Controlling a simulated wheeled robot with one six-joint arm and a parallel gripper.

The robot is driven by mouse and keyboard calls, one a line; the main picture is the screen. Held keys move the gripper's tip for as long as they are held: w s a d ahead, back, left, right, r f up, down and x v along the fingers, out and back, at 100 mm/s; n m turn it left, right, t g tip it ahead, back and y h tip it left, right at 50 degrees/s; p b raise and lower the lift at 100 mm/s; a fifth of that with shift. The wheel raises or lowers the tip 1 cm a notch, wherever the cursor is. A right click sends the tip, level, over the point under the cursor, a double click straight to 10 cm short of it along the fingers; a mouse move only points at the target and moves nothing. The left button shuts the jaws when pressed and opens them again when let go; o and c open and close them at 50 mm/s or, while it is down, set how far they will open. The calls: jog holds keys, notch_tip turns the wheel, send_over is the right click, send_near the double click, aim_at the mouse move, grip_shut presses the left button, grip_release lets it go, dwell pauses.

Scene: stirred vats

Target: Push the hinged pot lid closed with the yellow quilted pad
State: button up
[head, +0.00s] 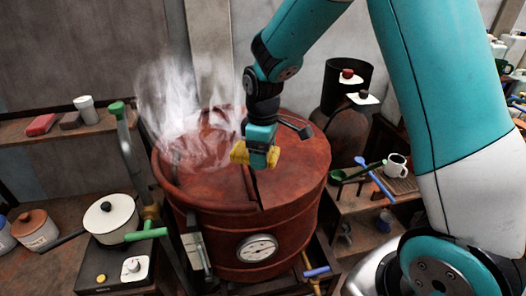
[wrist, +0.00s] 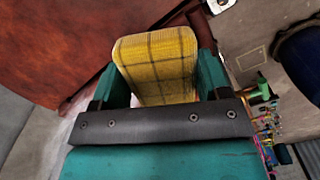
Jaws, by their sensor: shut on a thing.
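My gripper (head: 260,154) is shut on the yellow quilted pad (head: 239,153), above the middle of a large red-brown vat (head: 220,235). In the wrist view the checked pad (wrist: 157,62) stands out between the two teal fingers. The vat's red-brown hinged lid (head: 292,170) looks flat or nearly flat on top, with a dark seam running beside it below my gripper. I cannot tell whether a gap remains at its edge, or whether the pad touches it. A red-brown surface (wrist: 50,45) fills the upper left of the wrist view.
White steam (head: 190,120) rises at the vat's left. A round dial (head: 257,248) sits on its front. A green-handled pipe (head: 146,233) and a white pot (head: 108,218) stand at left. A side shelf at right holds a white mug (head: 396,165) and a blue spoon (head: 375,178).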

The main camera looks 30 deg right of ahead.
dwell(0.5)
jog(key=s+a+r+p, duration=0.1)
jog(key=s+r+p, duration=0.2)
jog(key=s+r, duration=0.2)
jog(key=shift+s+a+p, duration=0.3)
jog(key=shift+s+a, duration=0.05)
dwell(0.6)
